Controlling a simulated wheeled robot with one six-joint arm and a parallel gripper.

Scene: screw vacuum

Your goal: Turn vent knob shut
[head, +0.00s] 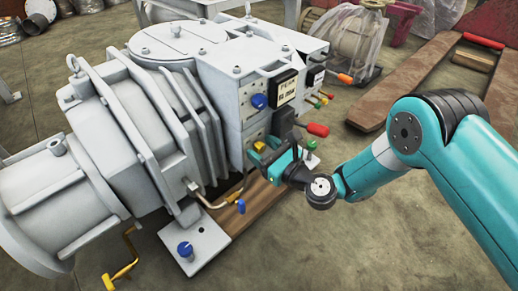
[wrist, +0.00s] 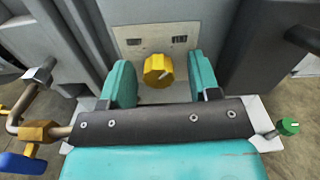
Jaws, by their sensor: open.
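The yellow knob (wrist: 158,70) sits on a light plate on the grey vacuum machine (head: 150,110). It carries a pale pointer mark, and two small label plates are above it. My gripper (wrist: 160,82) is open, with one teal finger on each side of the knob and a gap at both sides; no contact shows. In the head view my gripper (head: 270,158) is at the machine's lower front, and the yellow knob (head: 259,146) shows just beyond it, partly covered. I cannot tell from the labels which knob is the vent knob.
A blue knob (head: 259,101), a red-handled lever (head: 317,130) and a green knob (head: 310,146) are on the machine nearby. A pipe with a blue-handled valve (wrist: 22,163) is left of my gripper, and a green knob (wrist: 288,126) is at right. Open floor lies in front.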

